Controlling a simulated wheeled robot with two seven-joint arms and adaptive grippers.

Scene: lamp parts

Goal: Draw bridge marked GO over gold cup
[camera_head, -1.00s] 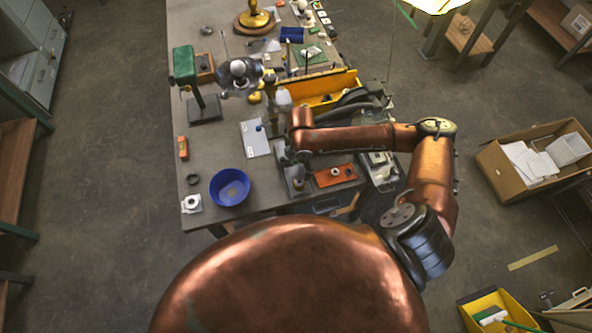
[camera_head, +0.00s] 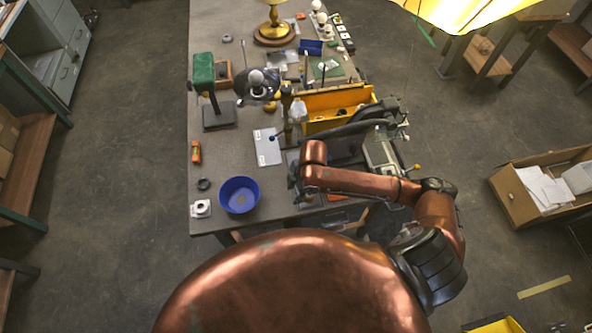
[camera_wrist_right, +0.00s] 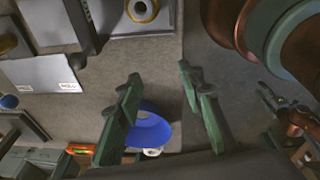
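My right gripper (camera_wrist_right: 160,78) is open and empty in the right wrist view, its two green fingers apart above the table. In the head view it is mostly hidden by my wrist. I cannot make out a bridge marked GO.
A blue bowl (camera_head: 239,195) stands near the table's front; it also shows beyond the fingers (camera_wrist_right: 150,130). A yellow bin (camera_head: 325,104), a green-headed stand (camera_head: 203,72) and a gold lamp base (camera_head: 273,30) stand farther back. Bare tabletop lies left of the plate.

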